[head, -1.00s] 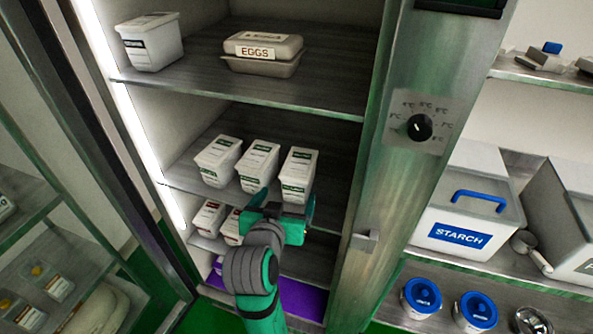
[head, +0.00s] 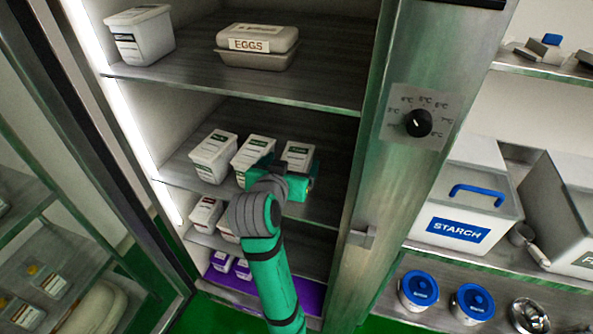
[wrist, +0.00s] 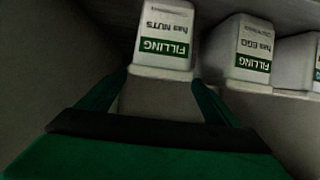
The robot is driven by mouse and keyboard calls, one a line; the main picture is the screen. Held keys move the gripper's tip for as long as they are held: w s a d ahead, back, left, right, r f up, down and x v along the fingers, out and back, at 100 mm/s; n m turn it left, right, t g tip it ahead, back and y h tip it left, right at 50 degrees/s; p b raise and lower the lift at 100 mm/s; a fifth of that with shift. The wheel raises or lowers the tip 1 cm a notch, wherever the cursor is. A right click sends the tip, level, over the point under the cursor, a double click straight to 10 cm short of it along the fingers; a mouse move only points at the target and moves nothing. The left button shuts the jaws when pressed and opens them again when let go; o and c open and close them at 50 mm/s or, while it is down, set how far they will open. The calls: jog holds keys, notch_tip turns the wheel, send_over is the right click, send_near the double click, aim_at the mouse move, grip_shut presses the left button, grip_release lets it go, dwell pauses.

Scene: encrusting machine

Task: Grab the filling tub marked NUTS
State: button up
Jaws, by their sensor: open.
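The filling tub marked NUTS (wrist: 165,28) is white with a green FILLING label, which appears upside down in the wrist view. It is the rightmost tub (head: 299,152) of three on the middle fridge shelf in the head view. My gripper (wrist: 160,84) is open, with its fingertips spread to either side of the near end of this tub. I cannot tell whether they touch it. In the head view my gripper (head: 291,180) hides the tub's lower front.
The shelf above holds an EGGS carton (head: 256,48) and a white tub (head: 140,35). The steel fridge frame (head: 370,160) rises on the right.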

aim_at(295, 159)
jog(key=x, duration=0.3)
jog(key=shift+w+d+f, duration=0.25)
jog(key=shift+w+f, duration=0.1)
jog(key=shift+w, duration=0.15)
jog(key=c, duration=1.9)
